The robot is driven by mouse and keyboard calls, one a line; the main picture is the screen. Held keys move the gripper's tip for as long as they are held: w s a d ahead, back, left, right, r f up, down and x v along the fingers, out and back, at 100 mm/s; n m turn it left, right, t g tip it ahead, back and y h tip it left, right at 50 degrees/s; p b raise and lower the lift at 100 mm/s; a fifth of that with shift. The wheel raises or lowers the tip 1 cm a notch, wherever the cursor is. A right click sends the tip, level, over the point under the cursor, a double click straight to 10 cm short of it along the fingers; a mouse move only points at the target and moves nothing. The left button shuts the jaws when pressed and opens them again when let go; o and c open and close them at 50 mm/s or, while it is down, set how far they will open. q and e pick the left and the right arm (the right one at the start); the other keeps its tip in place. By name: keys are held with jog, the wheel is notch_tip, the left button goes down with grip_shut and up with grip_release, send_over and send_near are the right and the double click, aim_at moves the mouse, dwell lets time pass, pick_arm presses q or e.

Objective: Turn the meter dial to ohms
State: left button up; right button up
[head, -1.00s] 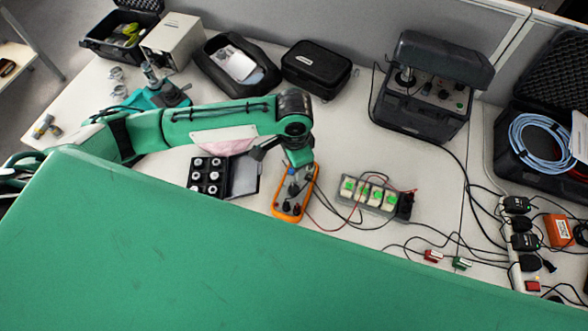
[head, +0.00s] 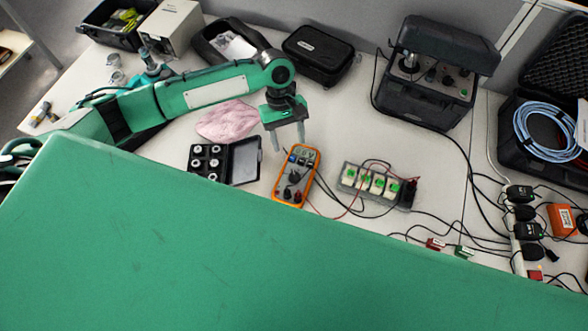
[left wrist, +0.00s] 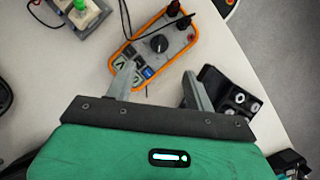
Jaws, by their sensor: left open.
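The orange-edged meter (head: 281,194) lies on the bench, with its dark round dial (head: 294,177) on its grey face. In the left wrist view the dial (left wrist: 159,43) shows beyond my fingertips, with small blue, dark and green buttons or patches on the nearer end of the meter. I cannot read which setting the dial points to. My left gripper (head: 288,146) is open and empty, pointing down at the far end of the meter, apart from the dial. Its two fingers (left wrist: 158,78) are spread wide in the left wrist view. My right gripper is not in view.
An open black case of small weights (head: 236,180) lies left of the meter, beside a pink cloth (head: 228,120). A tray with green-topped blocks (head: 347,188) stands to the right, with leads running to the meter. A black zip case (head: 317,57) is behind.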

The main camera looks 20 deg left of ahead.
aim_at(295, 175)
pick_arm(q)
jog(key=p+x, duration=0.2)
jog(key=x, duration=1)
jog(key=c, duration=1)
